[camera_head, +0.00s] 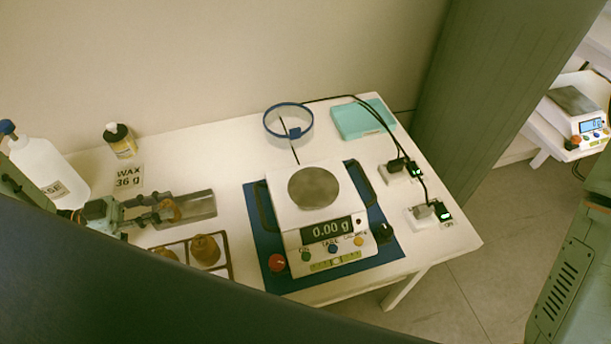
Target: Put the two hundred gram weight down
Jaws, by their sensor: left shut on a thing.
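My left gripper (166,212) comes in from the left and is shut on a small brass-coloured weight (173,211). It is above the back part of the dark weight rack (229,262), left of the scale. Its mass marking is too small to read. Two more brass weights sit in the rack: one (205,250) shows well, the other (163,254) is partly hidden by a dark shape in front. The scale (290,222) has an empty round pan (313,187) and reads 0.00 g. My right gripper is not in view.
A blue mat (262,240) lies under the scale. A clear blue-rimmed ring (288,124) and a teal box (362,119) stand behind it. Switches with cables (430,216) are at the right.

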